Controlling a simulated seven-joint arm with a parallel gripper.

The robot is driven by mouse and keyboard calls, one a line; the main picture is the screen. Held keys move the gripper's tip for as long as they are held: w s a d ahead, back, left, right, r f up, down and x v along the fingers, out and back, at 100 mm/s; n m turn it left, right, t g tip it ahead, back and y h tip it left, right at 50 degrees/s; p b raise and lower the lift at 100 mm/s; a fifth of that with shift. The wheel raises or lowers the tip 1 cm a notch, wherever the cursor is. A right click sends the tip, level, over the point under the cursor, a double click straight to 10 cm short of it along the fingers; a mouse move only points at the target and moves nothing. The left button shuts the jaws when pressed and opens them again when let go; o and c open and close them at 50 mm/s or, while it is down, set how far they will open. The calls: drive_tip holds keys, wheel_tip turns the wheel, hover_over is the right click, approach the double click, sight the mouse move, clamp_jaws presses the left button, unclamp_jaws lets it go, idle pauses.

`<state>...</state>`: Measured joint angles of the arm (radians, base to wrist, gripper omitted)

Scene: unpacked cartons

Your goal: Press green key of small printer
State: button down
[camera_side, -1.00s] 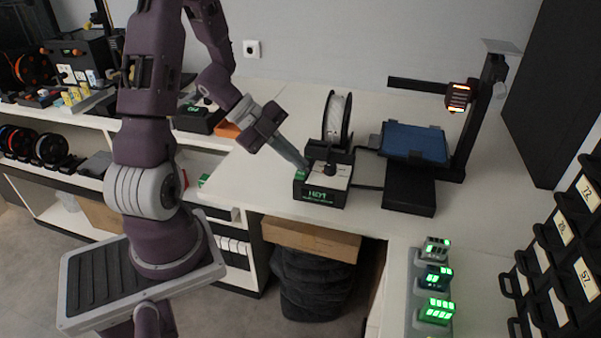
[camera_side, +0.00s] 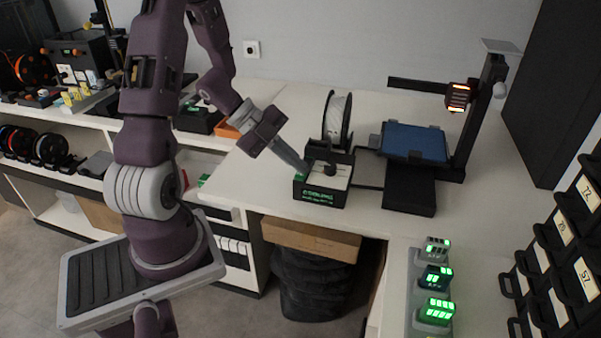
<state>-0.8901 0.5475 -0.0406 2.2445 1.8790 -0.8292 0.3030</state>
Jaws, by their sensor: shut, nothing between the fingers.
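The small printer's control box (camera_side: 338,176), black with a pale top, stands on the white bench. Its front display (camera_side: 318,195) shows lit green text, too small to read surely. A green key (camera_side: 299,178) sits at the left of its top, mostly covered by the fingers. A dark knob (camera_side: 330,169) is on the top, to the right of the key. My gripper (camera_side: 306,168) is shut and empty, pointing down and right. Its tip is at the green key; whether it touches or presses it I cannot tell.
A white filament spool (camera_side: 338,115) stands behind the box. The printer's blue bed (camera_side: 413,143) and upright frame (camera_side: 478,115) are to the right. A panel of green-lit meters (camera_side: 436,277) is at front right.

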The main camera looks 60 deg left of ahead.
drive_tip(key=shift+f, duration=0.15)
idle(0.4)
drive_tip(key=shift+r, duration=0.95)
drive_tip(key=shift+r, duration=2.5)
